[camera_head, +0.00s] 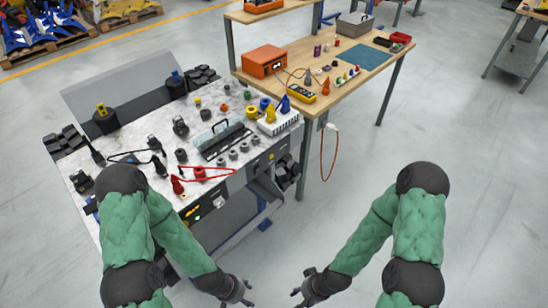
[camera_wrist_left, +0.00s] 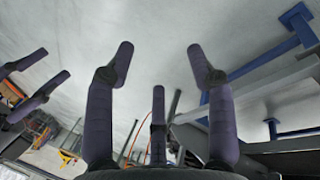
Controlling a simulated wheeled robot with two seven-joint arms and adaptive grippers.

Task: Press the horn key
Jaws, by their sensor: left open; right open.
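The tracked carrier (camera_head: 135,133) stands at the left in the head view, its pale top covered with parts. A dark control panel runs along its front edge, with a small lit yellow-green display (camera_head: 192,212) and a white square (camera_head: 219,202). I cannot tell which part is the horn key. My left gripper (camera_head: 240,292) is open and empty, low in front of the carrier and apart from it. Its spread fingers show in the left wrist view (camera_wrist_left: 158,75). My right gripper (camera_head: 303,290) is open and empty to its right, over bare floor; its fingers show in the left wrist view (camera_wrist_left: 35,85).
A wooden workbench (camera_head: 330,88) with an orange box (camera_head: 264,61), a yellow meter (camera_head: 302,96) and a blue mat (camera_head: 366,57) stands behind. A red cable (camera_head: 322,165) hangs from its front. Loose knobs and red clips crowd the carrier top.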

